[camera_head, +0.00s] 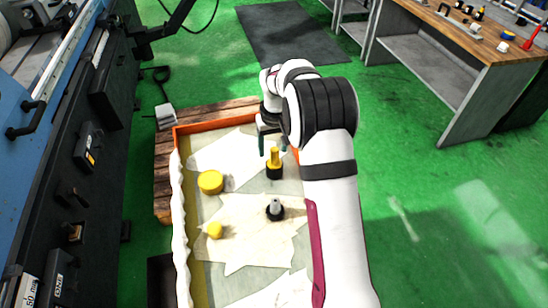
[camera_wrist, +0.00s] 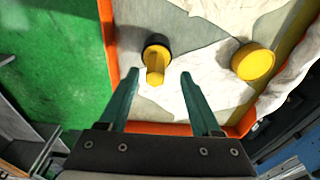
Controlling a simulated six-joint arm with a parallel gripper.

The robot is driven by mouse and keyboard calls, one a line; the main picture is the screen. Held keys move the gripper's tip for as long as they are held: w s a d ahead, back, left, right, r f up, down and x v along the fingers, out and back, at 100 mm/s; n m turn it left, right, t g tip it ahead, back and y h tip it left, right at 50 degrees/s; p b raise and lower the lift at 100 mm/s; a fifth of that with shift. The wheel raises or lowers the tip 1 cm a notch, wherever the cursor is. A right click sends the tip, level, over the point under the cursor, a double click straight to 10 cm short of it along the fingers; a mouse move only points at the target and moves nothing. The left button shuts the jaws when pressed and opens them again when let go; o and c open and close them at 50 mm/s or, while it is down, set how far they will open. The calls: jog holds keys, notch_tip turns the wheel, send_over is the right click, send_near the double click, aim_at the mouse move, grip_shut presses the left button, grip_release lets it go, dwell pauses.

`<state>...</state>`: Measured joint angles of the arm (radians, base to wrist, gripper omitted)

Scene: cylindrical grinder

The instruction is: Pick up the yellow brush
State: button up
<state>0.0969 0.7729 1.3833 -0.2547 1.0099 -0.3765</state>
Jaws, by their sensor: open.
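The yellow brush (camera_head: 274,161) stands upright in the orange-edged tray, with a yellow handle and a dark base. In the wrist view the yellow brush (camera_wrist: 156,62) shows its handle pointing toward the camera, just beyond the gap between the fingers. My gripper (camera_head: 272,143) is open and empty, just behind the brush in the head view. Its two green fingers in the wrist view (camera_wrist: 160,76) are apart, one to each side of the handle's line. I see no contact between the fingers and the brush.
The tray (camera_head: 215,126) also holds a round yellow container (camera_head: 210,182), a dark piece with a grey top (camera_head: 275,209) and a small yellow object (camera_head: 215,230). The container also shows in the wrist view (camera_wrist: 254,62). A blue and black machine (camera_head: 95,150) stands at left, a workbench (camera_head: 455,40) at upper right.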

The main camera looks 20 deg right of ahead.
aim_at(274, 161)
jog(key=f, duration=0.4)
jog(key=shift+w+d+f, duration=0.3)
jog(key=shift+w, duration=0.05)
grip_shut()
